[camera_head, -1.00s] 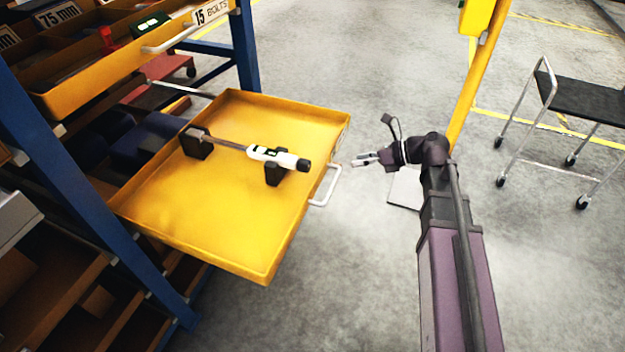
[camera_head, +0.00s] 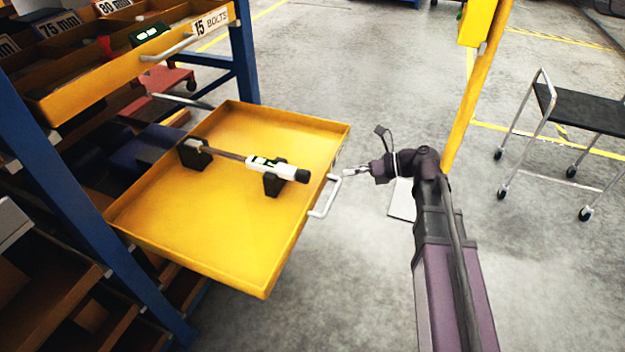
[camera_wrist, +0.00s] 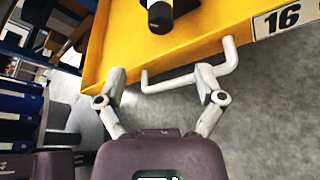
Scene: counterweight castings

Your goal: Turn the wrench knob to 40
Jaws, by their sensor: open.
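The wrench (camera_head: 250,160) lies across two black blocks in the pulled-out yellow drawer (camera_head: 190,225). It has a thin dark shaft, a white and green body and a black knob (camera_head: 302,175) at its right end. The knob also shows at the top of the wrist view (camera_wrist: 160,17), beyond the drawer's front wall. The marks on the wrench are too small to read. My gripper (camera_head: 347,173) is just outside the drawer front, beside its white handle (camera_head: 325,196). In the wrist view my gripper (camera_wrist: 160,87) is open, with the handle between or just beyond its fingers; contact cannot be told.
A blue rack (camera_head: 245,55) with an upper yellow drawer labelled 15 bolts stands at the left. A yellow post (camera_head: 470,95) rises behind my arm. A black-topped cart (camera_head: 580,105) stands at the right. Grey floor between is mostly clear.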

